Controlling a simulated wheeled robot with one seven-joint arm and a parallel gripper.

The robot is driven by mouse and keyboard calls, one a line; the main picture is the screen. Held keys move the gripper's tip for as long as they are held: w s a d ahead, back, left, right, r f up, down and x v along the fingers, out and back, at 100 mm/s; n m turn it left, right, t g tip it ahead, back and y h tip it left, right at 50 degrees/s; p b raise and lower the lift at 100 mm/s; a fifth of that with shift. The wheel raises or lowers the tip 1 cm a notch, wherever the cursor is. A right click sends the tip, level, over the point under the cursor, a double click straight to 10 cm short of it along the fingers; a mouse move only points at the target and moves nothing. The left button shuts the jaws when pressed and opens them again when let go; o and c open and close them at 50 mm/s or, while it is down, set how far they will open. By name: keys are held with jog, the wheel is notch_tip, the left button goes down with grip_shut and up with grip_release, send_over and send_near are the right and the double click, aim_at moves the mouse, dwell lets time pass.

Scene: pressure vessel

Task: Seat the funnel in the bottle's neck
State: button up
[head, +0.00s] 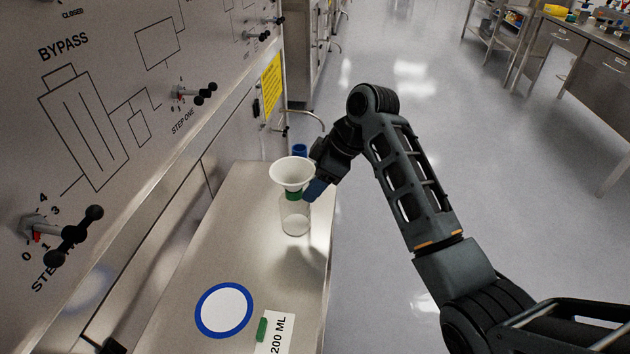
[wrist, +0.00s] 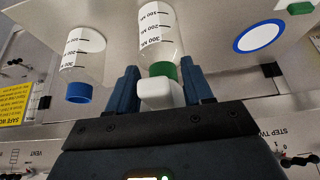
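The white funnel (head: 292,172) is upright, wide end up, over the green-necked clear bottle (head: 295,217) on the steel bench. The funnel's white grip block (wrist: 160,95) lies between my fingers in the wrist view, in front of the bottle's green neck (wrist: 166,71). My gripper (head: 312,189) is at the funnel's right side, and its two blue fingers (wrist: 160,88) appear closed against the block. The funnel's cone is hidden in the wrist view. I cannot tell whether its stem is inside the neck.
A blue-capped bottle (head: 300,150) stands behind the funnel and also shows in the wrist view (wrist: 79,75). A blue-ringed white disc (head: 224,310), a green piece (head: 262,329) and a 200 ML label (head: 276,333) lie at the near bench. The panel wall (head: 120,110) borders the left.

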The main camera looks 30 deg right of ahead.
jog(key=shift+o, duration=0.4)
jog(key=shift+r, duration=0.1)
jog(key=shift+s+d+r, duration=0.1)
jog(key=shift+d+r, duration=0.1)
jog(key=shift+r, duration=0.1)
jog(key=b+v, duration=0.1)
jog(key=v, duration=0.5)
jog(key=shift+s+d+r, duration=0.15)
jog(key=shift+s+r, duration=0.05)
jog(key=shift+r, duration=0.15)
